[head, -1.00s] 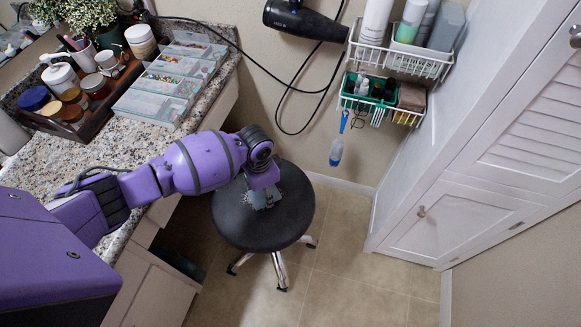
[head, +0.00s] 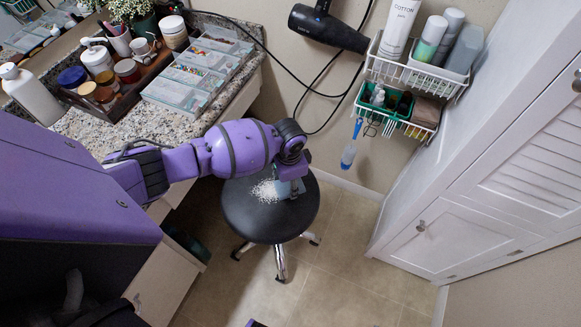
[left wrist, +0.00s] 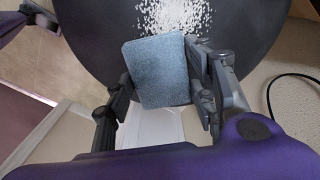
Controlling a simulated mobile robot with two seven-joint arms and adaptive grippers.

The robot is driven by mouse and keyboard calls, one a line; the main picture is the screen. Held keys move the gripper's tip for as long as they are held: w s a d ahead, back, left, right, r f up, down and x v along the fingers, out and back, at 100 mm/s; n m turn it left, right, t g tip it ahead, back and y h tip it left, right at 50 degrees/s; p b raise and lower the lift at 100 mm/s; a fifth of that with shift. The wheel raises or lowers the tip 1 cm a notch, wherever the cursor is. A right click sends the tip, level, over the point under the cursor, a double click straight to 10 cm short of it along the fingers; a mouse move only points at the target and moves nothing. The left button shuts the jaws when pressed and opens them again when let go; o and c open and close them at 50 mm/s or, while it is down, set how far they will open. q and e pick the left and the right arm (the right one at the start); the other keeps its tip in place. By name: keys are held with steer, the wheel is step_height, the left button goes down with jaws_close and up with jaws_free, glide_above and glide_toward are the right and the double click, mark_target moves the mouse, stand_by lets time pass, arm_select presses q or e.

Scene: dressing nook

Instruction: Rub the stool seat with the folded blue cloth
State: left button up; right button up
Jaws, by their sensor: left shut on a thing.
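The round black stool seat (head: 268,228) is right of the counter in the head view and fills the top of the left wrist view (left wrist: 105,40). A patch of white specks (head: 265,191) lies on it, also at the top of the left wrist view (left wrist: 175,14). My left gripper (head: 290,187) is over the seat's upper right part, shut on the folded blue cloth (left wrist: 160,68). The cloth is beside the specks. I cannot tell whether it touches the seat. Its far side is hidden. My right gripper is not in view.
A granite counter (head: 135,135) with a clear divided box (head: 180,85) and a tray of jars stands at left. Wire baskets (head: 425,70) hang on the wall beside a hair dryer (head: 328,27). A white cabinet (head: 430,235) bounds the right. Floor (head: 340,265) is open between.

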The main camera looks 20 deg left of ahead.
arm_select(q)
step_height(320, 180, up, 4)
steer(key=p, duration=0.2)
steer(key=shift+w+d+r+p, duration=0.1)
steer(key=shift+p, duration=0.2)
steer(key=shift+r, duration=0.15)
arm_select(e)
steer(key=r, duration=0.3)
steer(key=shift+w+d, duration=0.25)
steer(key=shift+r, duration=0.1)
